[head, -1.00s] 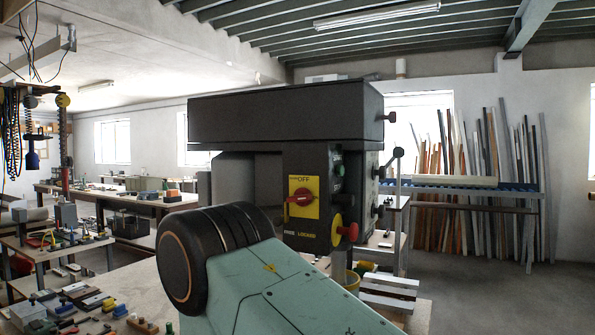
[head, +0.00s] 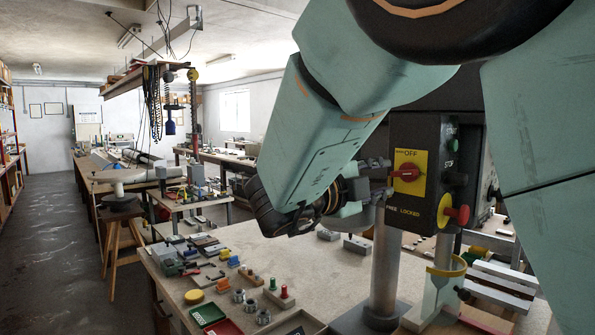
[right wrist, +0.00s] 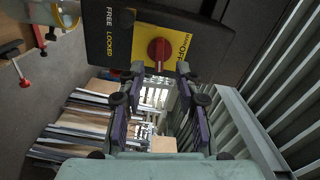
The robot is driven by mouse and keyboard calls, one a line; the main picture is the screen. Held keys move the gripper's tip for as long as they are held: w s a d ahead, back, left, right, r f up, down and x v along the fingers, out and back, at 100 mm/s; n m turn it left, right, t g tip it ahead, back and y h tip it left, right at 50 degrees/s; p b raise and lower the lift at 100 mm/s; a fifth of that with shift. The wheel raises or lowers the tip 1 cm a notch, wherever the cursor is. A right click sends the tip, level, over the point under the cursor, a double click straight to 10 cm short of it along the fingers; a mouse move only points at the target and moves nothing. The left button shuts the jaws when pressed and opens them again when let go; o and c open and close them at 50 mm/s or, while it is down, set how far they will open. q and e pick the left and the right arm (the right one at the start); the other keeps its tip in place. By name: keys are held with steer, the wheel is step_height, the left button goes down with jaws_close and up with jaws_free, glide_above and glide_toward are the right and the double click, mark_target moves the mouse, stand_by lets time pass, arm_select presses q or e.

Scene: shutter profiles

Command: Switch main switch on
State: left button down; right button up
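The main switch is a red rotary knob (head: 407,172) on a yellow plate (head: 408,152) marked OFF, on the front of the dark machine's control box. In the right wrist view the red knob (right wrist: 159,51) lies just beyond the fingertips, roughly between them. My right gripper (head: 382,180) is just left of the knob in the head view, pointing at it. In the right wrist view its two fingers (right wrist: 157,72) are spread with nothing between them. Contact with the knob cannot be told. My left gripper is not in view.
Below the switch are a red knob on a yellow disc (head: 451,212) and a LOCKED label. A grey column (head: 385,265) stands below my right gripper. The workbench (head: 330,275) holds several small parts at its left. My arm hides much of the machine's top.

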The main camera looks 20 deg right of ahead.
mark_target(401, 174)
steer(key=x, duration=0.4)
steer(key=shift+s+d+f+p, duration=0.1)
steer(key=shift+d+p, duration=0.25)
steer(key=shift+p, duration=0.05)
steer(key=shift+s+d+r, duration=0.3)
steer(key=shift+s+r, duration=0.05)
steer(key=shift+w+d, duration=0.2)
steer(key=shift+w, duration=0.15)
steer(key=shift+w+d+f, duration=0.4)
steer(key=shift+w+d, duration=0.05)
steer(key=shift+w, duration=0.05)
steer(key=shift+s+a+r, duration=0.2)
steer(key=shift+s+r, duration=0.1)
steer(key=shift+s, duration=0.35)
steer(key=c, duration=0.4)
steer(key=shift+w+f, duration=0.1)
steer(key=shift+w, duration=0.2)
jaws_close()
